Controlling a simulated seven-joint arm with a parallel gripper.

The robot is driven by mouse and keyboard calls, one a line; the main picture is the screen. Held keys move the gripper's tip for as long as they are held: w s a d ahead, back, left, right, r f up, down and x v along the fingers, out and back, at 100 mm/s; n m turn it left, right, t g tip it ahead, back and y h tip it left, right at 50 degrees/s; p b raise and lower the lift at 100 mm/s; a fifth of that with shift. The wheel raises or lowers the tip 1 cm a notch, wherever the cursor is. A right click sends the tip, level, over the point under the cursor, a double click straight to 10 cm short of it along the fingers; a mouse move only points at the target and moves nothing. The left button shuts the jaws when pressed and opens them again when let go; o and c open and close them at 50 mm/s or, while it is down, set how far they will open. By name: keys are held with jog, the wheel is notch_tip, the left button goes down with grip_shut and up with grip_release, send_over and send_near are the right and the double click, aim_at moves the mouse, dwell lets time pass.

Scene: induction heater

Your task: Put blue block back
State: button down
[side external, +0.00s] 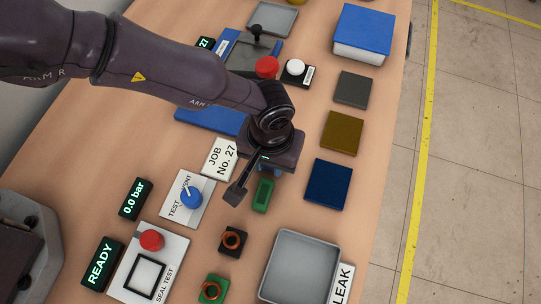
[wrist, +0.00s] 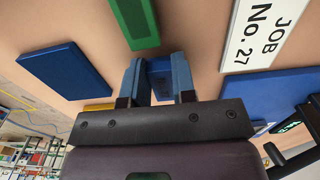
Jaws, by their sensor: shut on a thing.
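My gripper (wrist: 157,62) points down over the table, its two blue fingers closed on a blue block (wrist: 160,84) seen between them in the wrist view. In the side view my gripper (side external: 267,170) hides nearly all of the block. I cannot tell whether the block touches the table. A dark blue square pad (side external: 328,184) lies to the right of my gripper; it also shows at left in the wrist view (wrist: 66,80).
A brown pad (side external: 342,131) and a grey pad (side external: 351,89) lie behind the blue pad. A grey tray (side external: 276,266) beside a LEAK label (side external: 342,286) is in front. Left are the JOB No. 27 sign (side external: 220,158) and a blue-knob panel (side external: 188,198). A blue-lidded box (side external: 362,34) stands at the back.

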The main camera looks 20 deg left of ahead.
jog(key=c, duration=0.9)
grip_release()
jog(key=shift+f, duration=0.1)
jog(key=shift+c, duration=0.2)
notch_tip(320, 180, up, 12)
jog(key=shift+r, duration=0.2)
